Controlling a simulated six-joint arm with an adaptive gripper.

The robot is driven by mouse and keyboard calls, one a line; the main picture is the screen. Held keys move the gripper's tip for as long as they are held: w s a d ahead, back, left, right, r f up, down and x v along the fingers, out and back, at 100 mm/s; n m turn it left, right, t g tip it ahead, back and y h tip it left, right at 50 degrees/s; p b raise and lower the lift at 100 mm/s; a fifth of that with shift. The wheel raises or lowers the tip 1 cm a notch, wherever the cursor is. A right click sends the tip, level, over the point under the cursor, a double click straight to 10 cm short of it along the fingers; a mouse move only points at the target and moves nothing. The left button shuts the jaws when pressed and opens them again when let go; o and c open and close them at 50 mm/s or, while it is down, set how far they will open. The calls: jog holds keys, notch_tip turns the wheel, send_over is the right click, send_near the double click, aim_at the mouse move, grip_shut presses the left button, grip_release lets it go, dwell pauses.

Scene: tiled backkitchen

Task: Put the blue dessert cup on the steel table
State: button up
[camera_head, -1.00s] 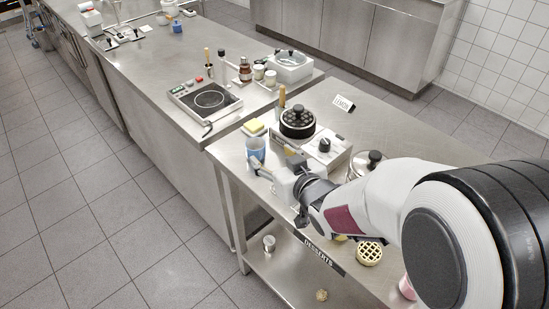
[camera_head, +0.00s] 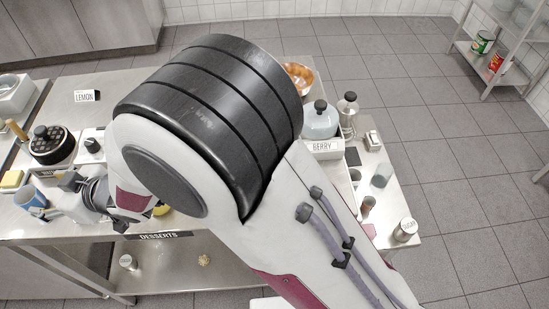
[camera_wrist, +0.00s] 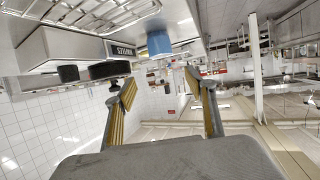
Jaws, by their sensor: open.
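The blue cup (camera_head: 31,197) stands upright at the left edge of the steel table (camera_head: 190,226), whose shelf strip is labelled DESSERTS. My gripper (camera_head: 55,187) is just right of the cup, its fingers partly hard to make out in the head view. In the wrist view, which looks upside down, my gripper (camera_wrist: 163,88) is open with nothing between its yellow-lined fingers. The blue cup (camera_wrist: 158,44) shows beyond the fingertips, apart from them.
A BERRY bin (camera_head: 322,146) and several jars stand at the right. My arm hides much of the tabletop.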

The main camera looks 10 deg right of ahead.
jog(key=w+d+r+m+t+h, duration=0.2)
jog(key=w+d+r, duration=0.25)
jog(key=d, duration=0.45)
jog(key=w+d+r+m+t+h, duration=0.25)
jog(key=w+d, duration=0.35)
jog(key=d, duration=0.3)
jog(key=d+r+m+h, duration=0.2)
jog(key=d, duration=0.7)
jog(key=d+r+m+h, duration=0.1)
jog(key=d+r+h, duration=0.1)
jog(key=d, duration=0.7)
jog(key=s+d+r+m+g+h, duration=0.1)
jog(key=s+d+m, duration=0.15)
jog(key=d, duration=0.45)
jog(key=s+d+m+h, duration=0.15)
jog(key=s+d, duration=0.25)
jog(key=d, duration=0.4)
jog(key=s+d+f+m+g+h, duration=0.1)
jog(key=s+d, duration=0.3)
jog(key=s, duration=0.3)
jog(key=s+d+m+g, duration=0.1)
jog(key=s+d+m, duration=0.1)
jog(key=s+d, duration=0.2)
jog(key=s, duration=0.3)
jog(key=shift+s+d+f+h, duration=0.35)
jog(key=shift+s+f+h, duration=0.05)
